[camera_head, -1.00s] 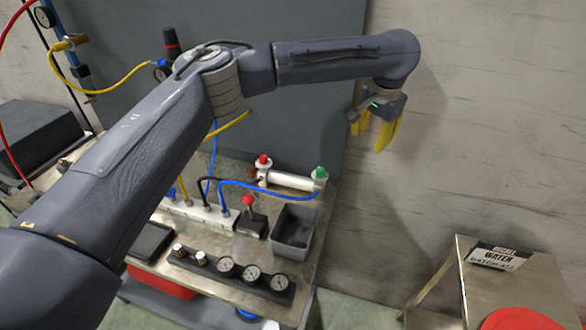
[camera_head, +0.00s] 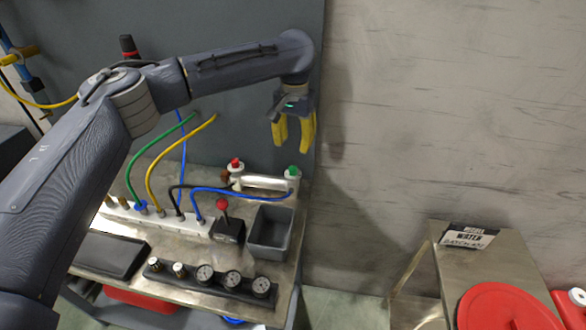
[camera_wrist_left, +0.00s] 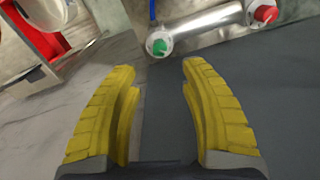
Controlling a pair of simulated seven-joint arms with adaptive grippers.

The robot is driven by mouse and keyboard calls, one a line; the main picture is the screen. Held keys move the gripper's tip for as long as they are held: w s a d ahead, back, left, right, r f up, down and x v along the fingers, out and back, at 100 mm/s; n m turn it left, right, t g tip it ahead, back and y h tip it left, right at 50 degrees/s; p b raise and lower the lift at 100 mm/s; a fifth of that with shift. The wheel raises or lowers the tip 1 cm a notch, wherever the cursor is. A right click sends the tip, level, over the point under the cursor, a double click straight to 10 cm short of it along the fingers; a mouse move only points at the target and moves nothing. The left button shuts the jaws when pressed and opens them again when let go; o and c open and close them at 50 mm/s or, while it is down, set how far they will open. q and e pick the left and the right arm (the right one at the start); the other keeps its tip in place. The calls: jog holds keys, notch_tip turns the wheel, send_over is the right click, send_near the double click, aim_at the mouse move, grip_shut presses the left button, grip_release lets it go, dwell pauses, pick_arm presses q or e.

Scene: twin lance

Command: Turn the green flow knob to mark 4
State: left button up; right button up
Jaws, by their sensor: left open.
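The green knob (camera_head: 293,171) sits on the right end of a white metal cylinder (camera_head: 264,182) at the back of the bench. A red knob (camera_head: 236,163) is on the cylinder's left end. My left gripper (camera_head: 294,145) is open and empty, above the green knob in the head view, with yellow fingers pointing down. In the left wrist view the green knob (camera_wrist_left: 158,47) lies beyond the open fingertips (camera_wrist_left: 160,72), not touching them. The red knob (camera_wrist_left: 265,13) is at upper right there. I cannot read any marks around the green knob. My right gripper is out of view.
A grey open bin (camera_head: 288,247) and a red-topped lever box (camera_head: 226,228) stand in front of the cylinder. A strip of gauges (camera_head: 205,275) lies along the front edge. Blue hose (camera_head: 240,197) runs to the cylinder's right end. A metal stand (camera_head: 480,262) is at right.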

aim_at(293, 167)
pick_arm(q)
notch_tip(293, 167, down, 10)
jog(key=shift+a, duration=0.1)
dwell(0.4)
grip_shut()
dwell(0.3)
